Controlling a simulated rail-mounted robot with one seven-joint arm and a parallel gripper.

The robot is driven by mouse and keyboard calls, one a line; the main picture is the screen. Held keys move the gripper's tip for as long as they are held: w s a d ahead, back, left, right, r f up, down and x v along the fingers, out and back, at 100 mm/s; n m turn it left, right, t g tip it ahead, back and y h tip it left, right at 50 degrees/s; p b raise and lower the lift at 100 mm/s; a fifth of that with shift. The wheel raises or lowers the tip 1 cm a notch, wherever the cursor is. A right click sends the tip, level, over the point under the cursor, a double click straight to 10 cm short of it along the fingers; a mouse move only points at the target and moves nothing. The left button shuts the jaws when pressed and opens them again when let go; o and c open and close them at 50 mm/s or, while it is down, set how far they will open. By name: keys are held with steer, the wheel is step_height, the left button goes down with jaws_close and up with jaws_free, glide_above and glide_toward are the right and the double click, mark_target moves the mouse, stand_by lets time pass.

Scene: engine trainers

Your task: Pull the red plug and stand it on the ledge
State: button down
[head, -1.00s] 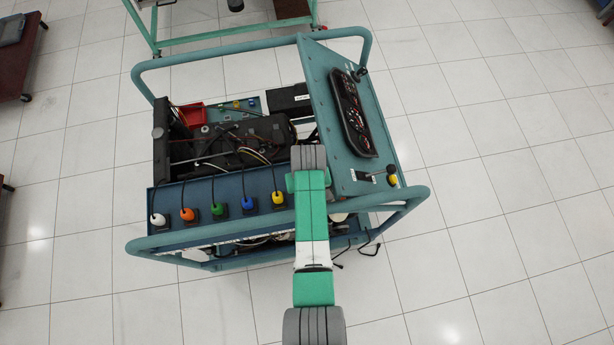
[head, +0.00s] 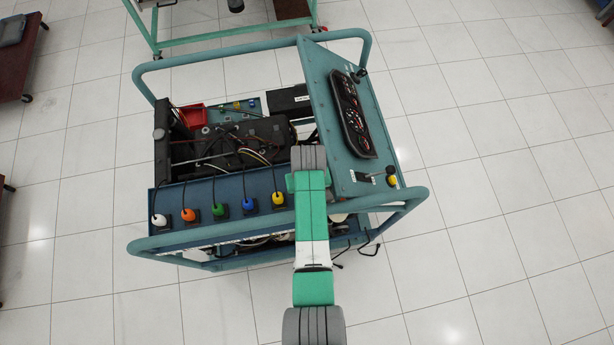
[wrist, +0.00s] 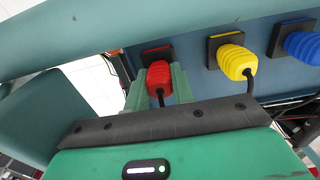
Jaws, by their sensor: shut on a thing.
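The red plug (wrist: 159,82) is in the wrist view, ribbed, with a black cable running from it toward my gripper. It sits at a dark square socket (wrist: 158,54) on the blue ledge panel (wrist: 185,50). My gripper (wrist: 160,88) is shut on the red plug, one green finger on each side. I cannot tell any gap between plug and socket. In the head view my green and grey arm hides the red plug and the gripper.
A yellow plug (wrist: 236,62) and a blue plug (wrist: 302,46) sit to the right in the wrist view. The head view shows the blue ledge (head: 172,203) with several coloured plugs in a row. A teal tube rail (head: 215,233) runs in front, and a gauge panel (head: 331,120) stands right.

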steer(key=shift+r+p, duration=2.55)
steer(key=shift+r, duration=0.2)
